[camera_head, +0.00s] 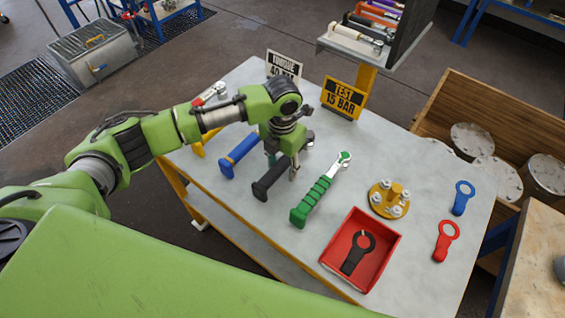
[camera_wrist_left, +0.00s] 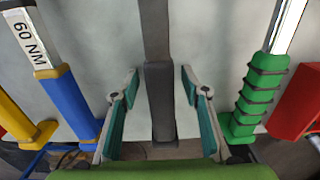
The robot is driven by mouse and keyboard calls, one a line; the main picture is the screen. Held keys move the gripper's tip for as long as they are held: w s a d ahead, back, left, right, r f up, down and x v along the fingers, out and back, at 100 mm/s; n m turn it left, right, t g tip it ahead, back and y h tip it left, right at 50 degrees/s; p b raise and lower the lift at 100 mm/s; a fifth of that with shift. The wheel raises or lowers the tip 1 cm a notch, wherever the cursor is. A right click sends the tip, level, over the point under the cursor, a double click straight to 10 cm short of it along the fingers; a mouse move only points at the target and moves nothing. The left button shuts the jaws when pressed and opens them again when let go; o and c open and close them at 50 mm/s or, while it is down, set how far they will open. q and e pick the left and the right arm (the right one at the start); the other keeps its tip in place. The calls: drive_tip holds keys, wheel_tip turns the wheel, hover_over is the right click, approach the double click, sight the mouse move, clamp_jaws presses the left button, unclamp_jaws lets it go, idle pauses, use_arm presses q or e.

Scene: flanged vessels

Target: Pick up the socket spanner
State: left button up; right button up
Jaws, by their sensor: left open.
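A black-handled tool (camera_head: 272,178) lies on the grey table; my left arm hides its upper end in the head view. In the left wrist view its dark grip and shaft (camera_wrist_left: 160,100) run between my fingers. My left gripper (camera_head: 284,163) is over it, open, with one teal-padded finger on each side and a gap to both; the fingers also show in the left wrist view (camera_wrist_left: 159,80). I cannot tell for sure which tool is the socket spanner. A green-handled tool with a round ratchet-like head (camera_head: 322,190) lies to the right. My right gripper is not in view.
A blue-handled wrench (camera_head: 240,155), marked 60 NM, and a yellow-handled one (camera_head: 199,148) lie to the left. A red tray (camera_head: 384,273) holds a black ring-ended tool (camera_head: 358,252). A yellow flange (camera_head: 389,200), blue (camera_head: 462,197) and red (camera_head: 446,241) ring-ended tools lie right.

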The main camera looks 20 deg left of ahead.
use_arm(q)
clamp_jaws()
drive_tip(key=shift+r, duration=0.1)
